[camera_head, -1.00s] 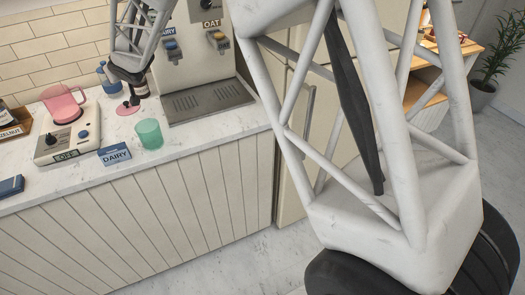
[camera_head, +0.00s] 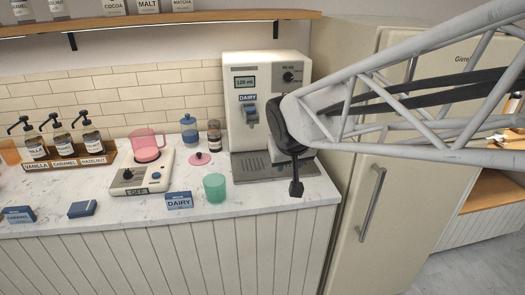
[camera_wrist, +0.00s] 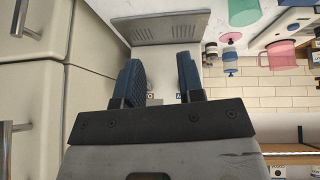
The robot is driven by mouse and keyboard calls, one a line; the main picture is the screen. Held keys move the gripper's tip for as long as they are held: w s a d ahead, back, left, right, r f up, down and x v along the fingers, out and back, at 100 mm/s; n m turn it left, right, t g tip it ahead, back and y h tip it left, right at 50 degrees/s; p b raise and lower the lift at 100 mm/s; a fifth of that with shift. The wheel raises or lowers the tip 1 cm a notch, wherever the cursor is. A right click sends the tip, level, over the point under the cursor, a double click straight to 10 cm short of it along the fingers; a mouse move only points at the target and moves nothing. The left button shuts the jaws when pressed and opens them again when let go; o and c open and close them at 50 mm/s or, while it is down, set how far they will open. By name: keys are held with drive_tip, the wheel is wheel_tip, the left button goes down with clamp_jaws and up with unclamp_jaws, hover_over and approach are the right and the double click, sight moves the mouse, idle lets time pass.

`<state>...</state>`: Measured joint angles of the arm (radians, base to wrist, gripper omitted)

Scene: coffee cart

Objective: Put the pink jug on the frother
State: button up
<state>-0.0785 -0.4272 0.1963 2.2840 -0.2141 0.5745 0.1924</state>
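The pink jug (camera_head: 148,146) is see-through and sits upright on the frother (camera_head: 142,178), a cream base with a dark knob and a blue button, left of the middle of the counter. The jug also shows at the right of the wrist view (camera_wrist: 281,53). My gripper (camera_head: 296,188) is in front of the milk dispenser, to the right of the jug and well apart from it. In the wrist view the two blue finger pads (camera_wrist: 160,82) stand apart with nothing between them. My gripper is open and empty.
A green cup (camera_head: 215,188) and a DAIRY card (camera_head: 179,201) stand near the counter's front. The milk dispenser (camera_head: 246,110) and fridge (camera_head: 372,200) are at the right. A blue jar (camera_head: 189,133), pink lid (camera_head: 200,159) and syrup rack (camera_head: 68,162) stand farther back or left.

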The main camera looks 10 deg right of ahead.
drive_tip(key=s+d+f+g, duration=0.1)
drive_tip(key=s, duration=0.9)
drive_tip(key=s+d+f+g, duration=0.1)
drive_tip(key=s+f+g, duration=0.1)
drive_tip(key=s, duration=0.8)
drive_tip(key=shift+f+m+g+y, duration=0.2)
drive_tip(key=shift+m+g+y, duration=0.1)
drive_tip(key=shift+y, duration=0.1)
